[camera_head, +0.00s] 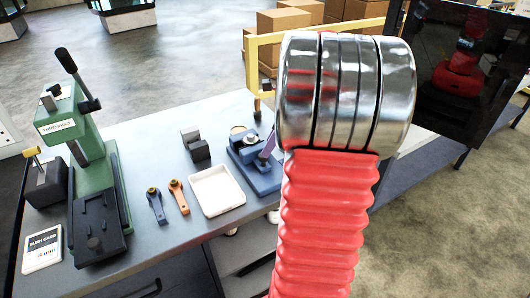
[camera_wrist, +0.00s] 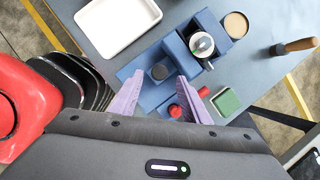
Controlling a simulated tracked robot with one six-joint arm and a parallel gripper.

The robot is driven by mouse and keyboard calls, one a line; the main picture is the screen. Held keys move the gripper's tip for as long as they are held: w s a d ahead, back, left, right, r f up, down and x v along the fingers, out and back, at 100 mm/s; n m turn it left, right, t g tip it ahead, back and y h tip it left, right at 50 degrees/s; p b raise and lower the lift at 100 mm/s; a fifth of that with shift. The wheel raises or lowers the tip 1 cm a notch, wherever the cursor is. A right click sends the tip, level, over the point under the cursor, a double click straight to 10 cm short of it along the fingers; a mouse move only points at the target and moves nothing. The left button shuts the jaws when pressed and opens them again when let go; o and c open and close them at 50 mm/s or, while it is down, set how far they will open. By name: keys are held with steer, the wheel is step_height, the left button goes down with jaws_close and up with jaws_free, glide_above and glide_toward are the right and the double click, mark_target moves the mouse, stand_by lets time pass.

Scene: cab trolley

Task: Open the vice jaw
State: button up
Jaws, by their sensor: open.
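The blue vice (camera_head: 255,165) stands on the bench to the right of the white tray. In the wrist view the vice (camera_wrist: 178,50) fills the middle, with a dark round knob and a silver ball-like part on it. Two red pieces (camera_wrist: 203,91) show at its near side; I cannot tell whether they form its handle. My gripper (camera_wrist: 159,76) is open, its two purple fingers spread on either side of the dark round knob as seen from above. I cannot tell whether they touch it. In the head view my red arm hides most of the gripper and part of the vice's right side.
The white tray (camera_head: 217,190) lies beside the vice. Two small levers (camera_head: 178,197), a dark block (camera_head: 195,145) and a green press (camera_head: 88,150) stand further left. A green block (camera_wrist: 226,102), a tan disc (camera_wrist: 236,24) and a wood-handled tool (camera_wrist: 297,46) lie near the vice.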

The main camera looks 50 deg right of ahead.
steer(key=shift+x, duration=2.25)
steer(key=shift+c, duration=0.6)
jaws_close()
